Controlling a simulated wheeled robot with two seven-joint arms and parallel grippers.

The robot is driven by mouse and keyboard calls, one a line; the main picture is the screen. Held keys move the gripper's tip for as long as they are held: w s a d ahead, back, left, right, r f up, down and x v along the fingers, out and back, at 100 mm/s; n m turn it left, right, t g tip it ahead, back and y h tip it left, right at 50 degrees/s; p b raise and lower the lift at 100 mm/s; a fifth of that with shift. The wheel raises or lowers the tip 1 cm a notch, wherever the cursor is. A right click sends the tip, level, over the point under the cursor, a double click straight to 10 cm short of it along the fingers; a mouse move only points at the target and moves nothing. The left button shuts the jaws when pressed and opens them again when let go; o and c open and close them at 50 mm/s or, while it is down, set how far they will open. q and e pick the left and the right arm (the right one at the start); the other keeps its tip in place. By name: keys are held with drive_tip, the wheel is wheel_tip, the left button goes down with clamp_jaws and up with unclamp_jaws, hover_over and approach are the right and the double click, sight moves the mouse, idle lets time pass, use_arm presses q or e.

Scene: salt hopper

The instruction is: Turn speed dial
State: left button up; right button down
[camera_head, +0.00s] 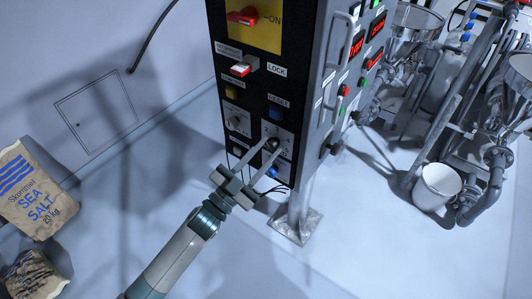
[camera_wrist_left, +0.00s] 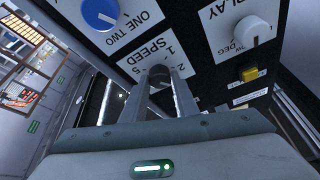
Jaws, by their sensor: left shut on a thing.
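The speed dial (camera_head: 271,144) is a small dark knob on a white plate low on the front of the black control panel. My left gripper (camera_head: 268,148) reaches up to it from below, its two fingers on either side of the knob and closed on it. In the left wrist view the speed dial (camera_wrist_left: 160,76) shows between the fingertips, beside the printed word SPEED and several numbers. The fingers hide parts of the knob and its scale, so its setting cannot be read. My right gripper is not in view.
A white dial (camera_wrist_left: 252,31), a yellow button (camera_wrist_left: 250,73) and a blue knob (camera_wrist_left: 100,13) sit close to the speed dial. A red switch (camera_head: 242,16) is at the panel's top. A white bucket (camera_head: 437,186) stands right; a salt bag (camera_head: 35,195) lies left.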

use_arm(q)
drive_tip(key=m+g+h, duration=0.1)
drive_tip(key=m+g, duration=0.1)
drive_tip(key=m, duration=0.3)
drive_tip(key=shift+a+r, duration=0.1)
drive_tip(key=shift+w+m+g+p, duration=0.1)
drive_tip(key=shift+m+g+p, duration=0.6)
drive_tip(key=shift+m, duration=1.1)
drive_tip(key=o, duration=1.1)
drive_tip(key=shift+g, duration=0.4)
drive_tip(key=shift+a, duration=0.1)
